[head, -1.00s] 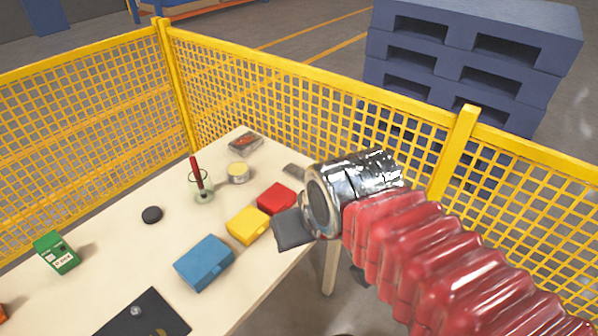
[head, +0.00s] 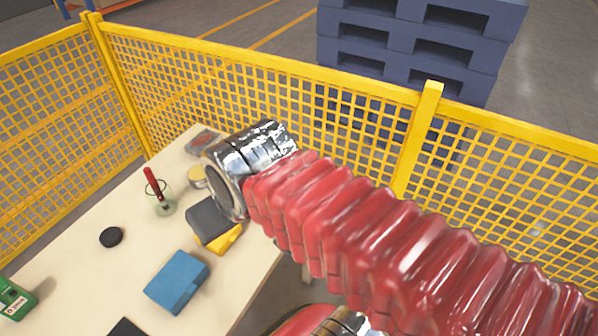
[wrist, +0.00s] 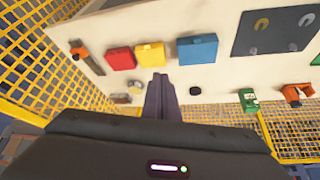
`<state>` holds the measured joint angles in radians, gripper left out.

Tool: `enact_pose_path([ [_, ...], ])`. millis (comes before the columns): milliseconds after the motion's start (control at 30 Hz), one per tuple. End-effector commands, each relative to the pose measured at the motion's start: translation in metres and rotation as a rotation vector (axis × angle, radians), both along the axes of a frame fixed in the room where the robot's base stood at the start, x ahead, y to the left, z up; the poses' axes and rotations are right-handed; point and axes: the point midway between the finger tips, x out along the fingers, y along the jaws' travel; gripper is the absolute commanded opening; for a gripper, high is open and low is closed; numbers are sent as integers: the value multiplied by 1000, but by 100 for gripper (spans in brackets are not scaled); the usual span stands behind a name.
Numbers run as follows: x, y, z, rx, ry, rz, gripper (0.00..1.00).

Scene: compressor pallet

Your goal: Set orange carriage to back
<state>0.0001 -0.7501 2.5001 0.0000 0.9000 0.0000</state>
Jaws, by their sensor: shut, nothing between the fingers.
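In the wrist view a small orange block (wrist: 80,53), which looks like the orange carriage, sits on a narrow dark strip (wrist: 95,66) near the table's corner, beside the red box (wrist: 121,58). In the head view the block and strip are not visible; my arm covers that part of the table. My gripper (wrist: 160,77) is shut and empty, its fingers pointing toward the table and lying below the yellow box in the wrist picture. In the head view its dark grey hand (head: 208,217) is in front of the yellow box (head: 225,240) and hides the red one.
A green box (wrist: 248,100) and another orange object (wrist: 295,95) are at right. Yellow mesh fence (head: 330,130) stands close behind.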

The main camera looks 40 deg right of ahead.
Motion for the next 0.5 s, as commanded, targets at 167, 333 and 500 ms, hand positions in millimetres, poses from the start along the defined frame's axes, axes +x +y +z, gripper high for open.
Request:
enact_pose_path([
  [167, 1, -2, -4, 24, 24, -29, 0],
  [333, 3, -4, -21, 110, 110, -141, 0],
  [500, 7, -13, -45, 264, 231, -316, 0],
])
